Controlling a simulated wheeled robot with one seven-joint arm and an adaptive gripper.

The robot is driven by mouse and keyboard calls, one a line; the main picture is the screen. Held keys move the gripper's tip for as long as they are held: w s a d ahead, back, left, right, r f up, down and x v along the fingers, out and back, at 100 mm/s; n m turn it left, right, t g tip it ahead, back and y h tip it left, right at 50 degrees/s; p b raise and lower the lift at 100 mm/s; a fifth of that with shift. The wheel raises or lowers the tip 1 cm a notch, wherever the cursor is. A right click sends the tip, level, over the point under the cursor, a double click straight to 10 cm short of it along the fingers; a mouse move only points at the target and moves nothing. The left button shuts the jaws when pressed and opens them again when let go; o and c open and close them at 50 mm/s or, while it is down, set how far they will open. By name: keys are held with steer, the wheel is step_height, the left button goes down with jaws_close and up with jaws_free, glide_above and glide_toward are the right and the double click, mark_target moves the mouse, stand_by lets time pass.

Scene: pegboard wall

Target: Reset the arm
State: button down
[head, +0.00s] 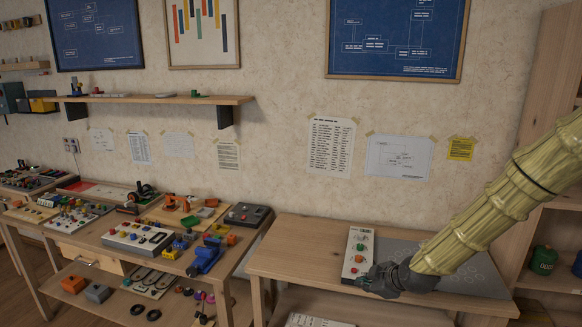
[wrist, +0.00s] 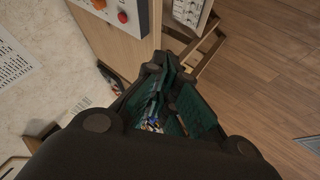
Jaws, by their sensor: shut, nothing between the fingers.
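My gripper (head: 376,282) is black and sits at the end of my pale yellow-green ribbed arm, in the right of the head view. It is over the front part of the right bench, by the lower end of a white button panel (head: 354,262). In the wrist view my gripper (wrist: 163,62) has its dark fingers with green inner pads drawn together at the tips, with nothing held. The panel (wrist: 112,10) shows at the top of that view with a red button. I cannot tell whether the gripper touches the bench or panel.
The right bench (head: 290,256) also carries a grey mat (head: 462,262) with circle outlines, partly behind my arm. The left bench (head: 88,237) is crowded with button boxes and small coloured parts. A wooden shelf unit (head: 545,130) stands at the right. A wall shelf (head: 165,99) hangs at left.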

steer(key=s+a+f+m+g+h, duration=0.2)
steer(key=s+f+m+g, duration=0.35)
steer(key=s+f, duration=1.6)
steer(key=s+d+f+m+g+h, duration=0.1)
steer(key=s+f+m, duration=0.3)
steer(key=s, duration=0.8)
steer(key=s+d+f+m+g+h, duration=0.1)
steer(key=s+f+m, duration=0.3)
steer(key=s, duration=0.8)
steer(key=shift+s+d+f+m, duration=0.35)
steer(key=shift+s+d, duration=0.05)
steer(key=shift+d, duration=0.05)
steer(key=shift+g, duration=0.25)
